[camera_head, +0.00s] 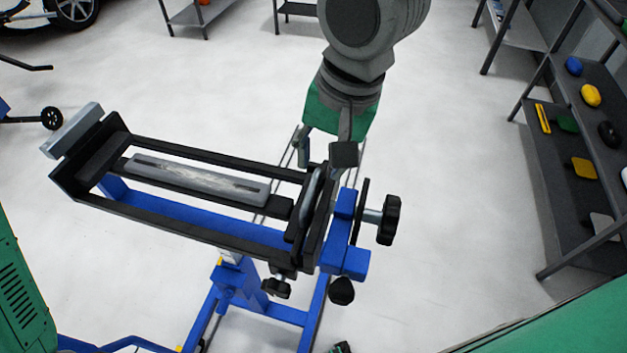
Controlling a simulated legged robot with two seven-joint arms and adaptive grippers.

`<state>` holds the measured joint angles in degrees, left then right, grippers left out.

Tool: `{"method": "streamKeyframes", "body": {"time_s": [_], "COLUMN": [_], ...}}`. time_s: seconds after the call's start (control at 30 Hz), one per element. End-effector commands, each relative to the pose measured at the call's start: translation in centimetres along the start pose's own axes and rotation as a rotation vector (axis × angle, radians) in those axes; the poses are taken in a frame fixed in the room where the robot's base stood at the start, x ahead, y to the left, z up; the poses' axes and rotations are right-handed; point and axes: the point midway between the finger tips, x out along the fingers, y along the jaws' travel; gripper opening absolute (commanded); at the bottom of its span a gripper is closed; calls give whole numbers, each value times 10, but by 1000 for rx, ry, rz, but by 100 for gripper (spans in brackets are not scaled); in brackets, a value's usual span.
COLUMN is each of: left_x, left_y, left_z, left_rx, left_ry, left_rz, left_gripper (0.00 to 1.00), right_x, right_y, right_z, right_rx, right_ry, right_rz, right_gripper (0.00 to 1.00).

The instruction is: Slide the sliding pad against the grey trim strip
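The grey trim strip (198,179) lies lengthwise in a black clamp frame (165,208) on a blue stand. The sliding pad appears to be the dark upright piece (309,205) at the frame's right end, with a rounded loop on it. A gap of dark bar shows between it and the strip's right end. My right gripper (324,155) hangs from the top just above that end. Its fingers look spread apart with nothing between them, and they are close to the loop; contact cannot be told. My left gripper is out of view.
A black knob (389,220) sticks out right of the clamp, with blue brackets (345,245) beside it. A grey block (72,130) sits at the frame's left end. A dark shelf (568,190) with coloured items stands at the right. The floor between is clear.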

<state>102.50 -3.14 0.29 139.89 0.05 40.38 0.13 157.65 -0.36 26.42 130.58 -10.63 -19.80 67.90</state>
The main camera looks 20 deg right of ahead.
Motion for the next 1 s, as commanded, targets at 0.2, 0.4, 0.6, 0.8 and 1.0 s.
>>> {"method": "streamKeyframes", "body": {"time_s": [0.2,0.4,0.6,0.8,1.0], "left_x": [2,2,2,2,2], "left_y": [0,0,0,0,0], "left_z": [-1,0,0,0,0], "left_rx": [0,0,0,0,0], "left_ry": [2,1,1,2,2], "left_rz": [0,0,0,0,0], "left_gripper": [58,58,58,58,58], "right_x": [41,60,64,64,64], "right_y": [4,4,2,2,2], "right_z": [3,1,0,2,2], "right_rx": [-1,-1,0,0,-1], "right_ry": [0,1,1,2,1], "right_rz": [1,-3,-4,-4,-2], "right_gripper": [31,31,31,13,0]}}
